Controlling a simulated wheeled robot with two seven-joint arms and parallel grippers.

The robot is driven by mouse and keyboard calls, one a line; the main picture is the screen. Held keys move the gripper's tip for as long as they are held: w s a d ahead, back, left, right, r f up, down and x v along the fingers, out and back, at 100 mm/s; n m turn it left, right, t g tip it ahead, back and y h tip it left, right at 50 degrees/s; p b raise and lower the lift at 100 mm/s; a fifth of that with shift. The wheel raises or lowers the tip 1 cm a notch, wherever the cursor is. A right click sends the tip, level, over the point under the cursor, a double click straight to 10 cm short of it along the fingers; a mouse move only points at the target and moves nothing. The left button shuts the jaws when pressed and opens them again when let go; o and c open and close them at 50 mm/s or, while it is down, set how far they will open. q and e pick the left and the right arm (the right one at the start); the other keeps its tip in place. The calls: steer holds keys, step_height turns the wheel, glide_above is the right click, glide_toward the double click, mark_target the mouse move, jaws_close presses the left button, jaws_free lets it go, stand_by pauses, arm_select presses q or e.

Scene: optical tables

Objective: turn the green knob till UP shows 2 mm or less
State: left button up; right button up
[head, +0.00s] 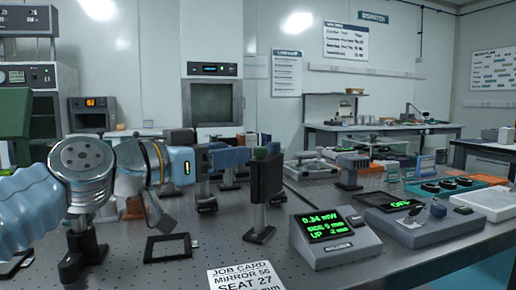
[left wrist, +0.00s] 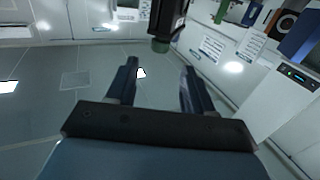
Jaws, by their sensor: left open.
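A black upright mirror mount (head: 267,180) stands on a post on the optical table. A green knob (head: 260,153) is at its top; in the left wrist view the green knob (left wrist: 160,46) shows at the mount's end, just beyond the fingertips. My left gripper (head: 246,156) points right toward the knob. It is open, and in the left wrist view its fingers (left wrist: 158,72) stand apart with nothing between them. A grey readout box (head: 334,237) shows 0.34 mW, a SIDE line that looks like 6 mm, and UP seemingly -2 mm. My right gripper is not in view.
A job card (head: 246,276) lies at the table's front. A black frame (head: 168,247) lies left of the mount. Other posts and mounts stand close behind my gripper. A second grey box (head: 420,226) with a green display is at the right.

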mark_target(261, 148)
arm_select(q)
steer(key=x, duration=0.8)
steer(key=shift+w+d, duration=0.15)
steer(key=shift+w, duration=0.05)
steer(key=c, duration=0.9)
steer(key=shift+w+f+m+g+h+b, duration=0.2)
steer(key=shift+m+g+h+b, duration=0.4)
steer(key=shift+b, duration=0.5)
steer(key=shift+c, duration=0.2)
steer(key=shift+r+m+g+h, duration=0.1)
steer(key=shift+m+g+h, duration=0.3)
steer(key=shift+g, duration=0.3)
steer(key=shift+s+r+m+g+h, duration=0.1)
steer(key=shift+r+m+g+h, duration=0.1)
steer(key=shift+m+g+h, duration=0.7)
steer(key=shift+s+m+g+p, duration=0.15)
steer(key=shift+m+g+p, duration=0.25)
steer(key=shift+g, duration=0.6)
